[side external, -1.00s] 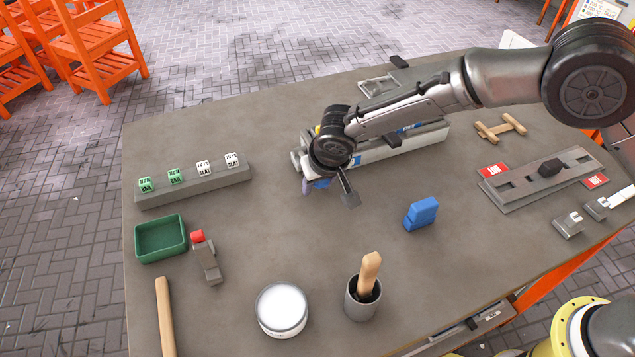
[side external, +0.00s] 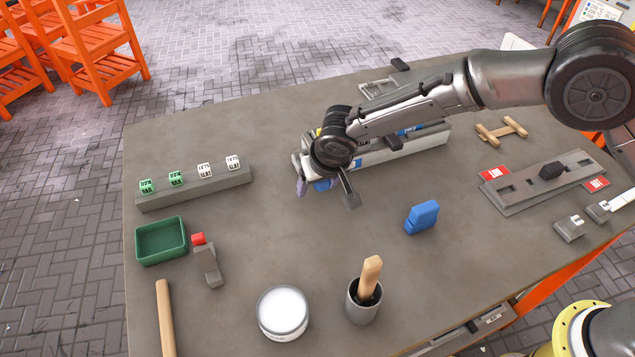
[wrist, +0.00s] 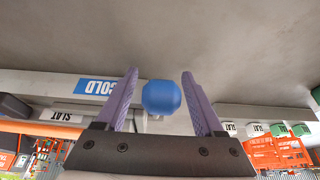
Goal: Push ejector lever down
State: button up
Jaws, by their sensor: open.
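A blue faceted knob (wrist: 161,97), which looks like the ejector lever's handle, shows between the fingers of my gripper (wrist: 159,76) in the wrist view. The fingers are purple and open, with a gap on each side of the knob. In the side view the blue knob (side external: 322,185) shows partly below my wrist, at the near left end of a long grey housing (side external: 405,146). One purple finger (side external: 301,188) is beside it. The lever's shaft and the other finger are hidden there. The housing carries a blue COLD label (wrist: 97,87).
A loose blue block (side external: 421,217) stands right of the gripper. A grey rail (side external: 195,188) with green and white cubes, a green tray (side external: 161,240) and a red-tipped device (side external: 207,260) lie left. A cup (side external: 362,302) and white-topped tin (side external: 282,312) stand in front.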

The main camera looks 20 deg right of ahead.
jog(key=v, duration=1.3)
jog(key=shift+r, duration=0.3)
jog(key=shift+s+d, duration=0.1)
jog(key=shift+c, duration=1.3)
jog(key=shift+h, duration=0.3)
jog(key=r, duration=0.7)
jog(key=shift+w+a, duration=0.35)
jog(key=shift+w, duration=0.05)
grip_shut()
jog(key=x, duration=0.9)
jog(key=shift+w+a+f, duration=0.1)
jog(key=shift+w+a, duration=0.15)
jog(key=shift+w, duration=0.05)
jog(key=f, duration=0.1)
jog(key=s+f, duration=0.1)
jog(key=f, duration=0.1)
jog(key=shift+s, duration=0.1)
jog(key=shift+s+d+f, duration=0.1)
jog(key=shift+s+f, duration=0.05)
jog(key=shift+f, duration=0.1)
